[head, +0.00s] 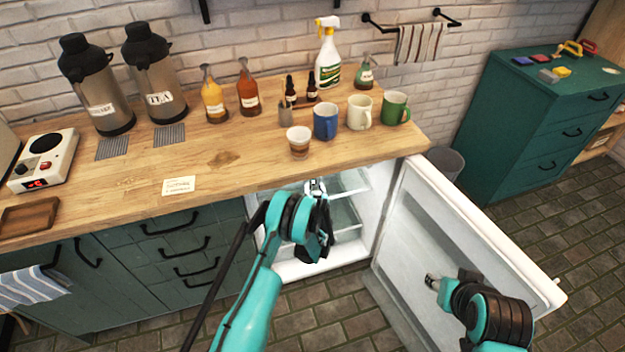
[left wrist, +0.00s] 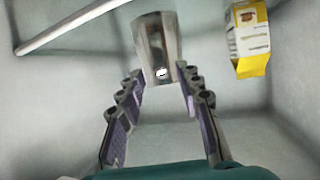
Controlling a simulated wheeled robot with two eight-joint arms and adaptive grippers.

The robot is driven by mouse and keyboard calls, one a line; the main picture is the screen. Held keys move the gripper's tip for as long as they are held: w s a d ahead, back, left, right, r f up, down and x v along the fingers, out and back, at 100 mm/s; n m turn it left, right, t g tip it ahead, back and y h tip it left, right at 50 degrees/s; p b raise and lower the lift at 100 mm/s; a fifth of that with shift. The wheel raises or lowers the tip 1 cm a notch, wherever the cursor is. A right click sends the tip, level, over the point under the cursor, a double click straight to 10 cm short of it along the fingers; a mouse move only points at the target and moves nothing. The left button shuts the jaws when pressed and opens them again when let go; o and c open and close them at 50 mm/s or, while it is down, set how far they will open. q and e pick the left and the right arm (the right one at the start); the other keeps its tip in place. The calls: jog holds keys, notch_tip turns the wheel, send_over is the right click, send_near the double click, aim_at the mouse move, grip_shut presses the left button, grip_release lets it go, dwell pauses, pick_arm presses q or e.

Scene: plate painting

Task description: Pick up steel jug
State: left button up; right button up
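The steel jug (left wrist: 155,45) shows in the left wrist view as a tapered metal vessel with a small dark-and-white mark. It stands just beyond and between the fingertips of my left gripper (left wrist: 160,76). The fingers are spread on either side of its lower part, and I see no clear grip. In the head view, my left arm reaches into the open fridge (head: 352,232) under the counter and hides most of what is there. My right gripper (head: 433,282) is in front of the open fridge door, apart from the jug. Its fingers are too small to read.
A yellow-and-white carton (left wrist: 248,40) is right of the jug inside the fridge. A white bar (left wrist: 70,27) crosses at upper left. The fridge door (head: 440,250) stands open to the right. Mugs, including a blue mug (head: 325,121), stand on the wooden counter (head: 225,160) above.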

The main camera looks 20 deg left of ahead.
aim_at(314, 184)
pick_arm(q)
jog(key=x, duration=0.1)
jog(key=b+x, duration=0.1)
jog(key=x, duration=0.1)
jog(key=shift+s+f, duration=0.15)
jog(key=shift+f, duration=0.05)
jog(key=shift+w+a, duration=0.15)
jog(key=shift+w, duration=0.15)
grip_shut()
jog(key=shift+r, duration=0.25)
